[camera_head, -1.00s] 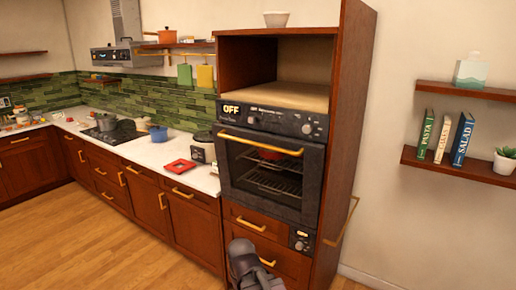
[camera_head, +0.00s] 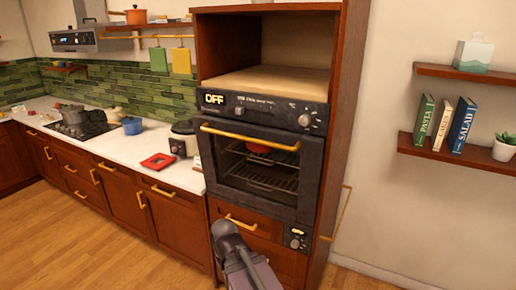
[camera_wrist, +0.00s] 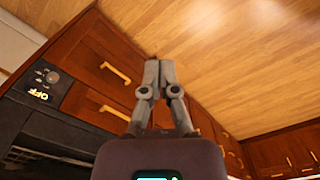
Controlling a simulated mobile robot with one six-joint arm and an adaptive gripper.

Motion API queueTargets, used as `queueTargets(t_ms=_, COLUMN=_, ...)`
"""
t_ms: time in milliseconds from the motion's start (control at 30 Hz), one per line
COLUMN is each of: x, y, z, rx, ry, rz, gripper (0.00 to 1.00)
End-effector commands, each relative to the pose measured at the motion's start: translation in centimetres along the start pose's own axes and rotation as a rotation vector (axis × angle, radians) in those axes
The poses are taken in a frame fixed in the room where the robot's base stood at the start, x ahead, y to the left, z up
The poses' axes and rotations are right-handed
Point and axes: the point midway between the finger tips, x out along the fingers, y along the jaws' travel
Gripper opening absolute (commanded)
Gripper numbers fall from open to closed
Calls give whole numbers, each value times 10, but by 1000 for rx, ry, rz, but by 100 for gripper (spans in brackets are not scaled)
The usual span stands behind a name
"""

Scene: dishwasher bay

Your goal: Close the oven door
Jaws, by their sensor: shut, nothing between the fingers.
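The oven is black, built into a tall wooden cabinet. Its door (camera_head: 308,190) has a gold handle (camera_head: 252,138) along the top and a glass window. The door stands upright across the oven front; I cannot tell whether it is fully shut or slightly ajar. My arm shows below the oven in the head view; the fingertips cannot be made out there.
Wooden drawers (camera_head: 243,222) with gold handles lie below the oven, beside a small knob panel (camera_head: 297,238). A counter with a red tray (camera_head: 158,161) and a cooker (camera_head: 184,138) is at the left. Wall shelves (camera_head: 455,155) are at the right. Wood floor (camera_head: 80,245) is open at the left front.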

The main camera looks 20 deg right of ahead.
Motion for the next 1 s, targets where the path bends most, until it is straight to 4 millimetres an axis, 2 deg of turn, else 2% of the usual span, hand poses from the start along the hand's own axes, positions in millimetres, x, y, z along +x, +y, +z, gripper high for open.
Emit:
queueTargets(t_ms=300, x=0, y=-1, z=-1, rx=4, ry=6, rz=-3, gripper=0)
queueTargets(t_ms=467, x=0, y=-5, z=-12, rx=36, ry=52, rz=-27, gripper=0)
queueTargets(t_ms=567, x=-1, y=-12, z=-26, rx=88, ry=115, rz=-61, gripper=0)
queueTargets(t_ms=767, x=-11, y=-32, z=-70, rx=253, ry=308, rz=-193, gripper=0)
queueTargets(t_ms=1000, x=-44, y=-53, z=-133, rx=541, ry=573, rz=-453, gripper=0)
